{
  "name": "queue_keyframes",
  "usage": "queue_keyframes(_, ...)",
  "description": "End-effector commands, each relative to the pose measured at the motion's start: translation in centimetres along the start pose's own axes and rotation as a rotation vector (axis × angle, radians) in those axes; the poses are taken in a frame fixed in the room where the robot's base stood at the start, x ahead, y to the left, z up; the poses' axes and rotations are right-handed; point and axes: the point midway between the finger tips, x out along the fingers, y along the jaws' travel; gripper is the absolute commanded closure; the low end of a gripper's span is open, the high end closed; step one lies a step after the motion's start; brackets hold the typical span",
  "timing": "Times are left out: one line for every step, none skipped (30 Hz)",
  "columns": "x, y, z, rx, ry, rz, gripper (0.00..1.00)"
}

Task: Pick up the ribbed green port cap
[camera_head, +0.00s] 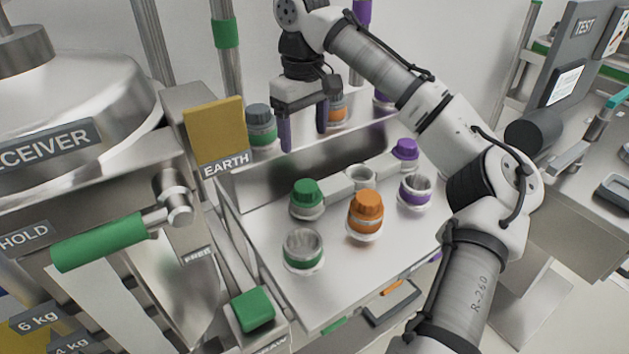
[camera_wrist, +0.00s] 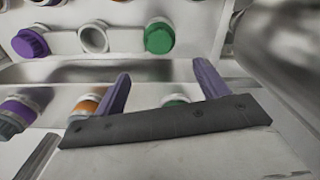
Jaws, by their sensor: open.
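The ribbed green port cap (camera_head: 306,191) sits on a white port at the left end of a pale block on the metal tray. It also shows at the top of the wrist view (camera_wrist: 159,38), beyond the gap between my fingers. My gripper (camera_head: 304,138) has two purple fingers, spread apart with nothing between them. It hangs above and behind the green cap in the head view, clear of it. In the wrist view, the fingertips (camera_wrist: 161,72) point toward the port row. No part of the gripper touches the cap.
An orange cap (camera_head: 366,209), an open green-banded port (camera_head: 303,250) and an open purple-banded port (camera_head: 415,190) stand nearby. A purple cap (camera_head: 405,149) and an uncapped middle port (camera_head: 360,178) share the block. Capped jars line the back shelf. The EARTH plate (camera_head: 217,130) stands left.

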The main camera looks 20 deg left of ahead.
Motion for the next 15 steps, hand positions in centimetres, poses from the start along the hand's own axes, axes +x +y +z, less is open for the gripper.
queue_keyframes(0.3,0.0,0.0,-0.002,0.0,-0.001,0.27)
queue_keyframes(0.7,0.0,0.0,-0.002,0.0,-0.001,0.27)
queue_keyframes(1.2,0.0,0.0,-0.002,-0.001,-0.001,0.27)
queue_keyframes(1.8,-0.1,0.0,-0.003,-0.001,-0.003,0.27)
queue_keyframes(2.3,-0.1,0.0,-0.003,-0.001,-0.003,0.27)
queue_keyframes(3.2,-0.1,0.0,-0.003,0.0,-0.004,0.27)
queue_keyframes(3.8,-0.1,0.0,-0.003,-0.001,-0.004,0.27)
queue_keyframes(4.4,0.0,0.0,-0.002,-0.001,-0.004,0.27)
queue_keyframes(5.2,0.0,0.0,-0.002,0.0,-0.005,0.27)
queue_keyframes(5.7,-0.1,0.0,-0.002,0.0,-0.004,0.27)
queue_keyframes(6.2,-0.1,0.0,-0.002,0.001,-0.003,0.27)
queue_keyframes(6.8,0.0,0.0,-0.001,0.0,-0.004,0.27)
queue_keyframes(7.2,0.0,0.0,-0.001,0.0,-0.002,0.27)
queue_keyframes(7.6,0.0,0.0,-0.001,0.0,-0.003,0.27)
queue_keyframes(7.9,0.0,0.0,-0.002,0.001,-0.002,0.27)
